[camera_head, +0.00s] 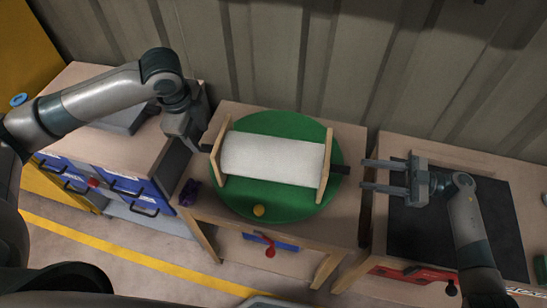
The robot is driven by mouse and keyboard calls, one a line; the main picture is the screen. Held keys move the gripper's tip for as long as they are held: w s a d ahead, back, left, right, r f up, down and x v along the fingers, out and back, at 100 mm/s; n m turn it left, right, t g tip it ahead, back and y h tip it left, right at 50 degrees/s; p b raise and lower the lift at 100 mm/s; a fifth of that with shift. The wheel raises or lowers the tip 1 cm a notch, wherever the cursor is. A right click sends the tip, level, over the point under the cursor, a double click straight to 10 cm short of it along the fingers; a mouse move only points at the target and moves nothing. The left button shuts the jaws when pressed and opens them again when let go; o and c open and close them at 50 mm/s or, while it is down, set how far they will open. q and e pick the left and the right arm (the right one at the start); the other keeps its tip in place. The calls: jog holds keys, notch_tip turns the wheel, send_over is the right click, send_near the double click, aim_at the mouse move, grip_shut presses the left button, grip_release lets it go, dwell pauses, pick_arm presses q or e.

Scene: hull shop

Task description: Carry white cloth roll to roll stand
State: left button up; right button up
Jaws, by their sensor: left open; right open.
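The white cloth roll (273,158) lies across the green round mat (260,206) on the middle table. It sits between two upright wooden end pieces, the left one (222,148) and the right one (325,164), which look like the roll stand. Dark rod ends stick out past both pieces. My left gripper (197,148) is open close to the left rod end; whether it touches is unclear. My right gripper (362,174) is open, its two fingers pointing left towards the right rod end (340,169), with nothing visible held.
A purple object (189,193) is at the table's left edge. A drawer cabinet (110,183) stands left, another table with a dark mat (425,238) right, and a corrugated wall (290,60) behind.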

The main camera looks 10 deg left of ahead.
aim_at(205, 145)
pick_arm(q)
jog(key=f, duration=0.2)
jog(key=w+f, duration=0.1)
jog(key=f, duration=0.5)
jog(key=shift+w+f, duration=0.15)
jog(key=shift+w, duration=0.2)
pick_arm(e)
jog(key=a, duration=0.7)
jog(key=shift+a+r, duration=0.1)
jog(key=shift+a, duration=0.15)
pick_arm(q)
jog(key=shift+c, duration=0.4)
pick_arm(e)
jog(key=shift+c, duration=0.4)
pick_arm(q)
grip_shut()
pick_arm(e)
grip_shut()
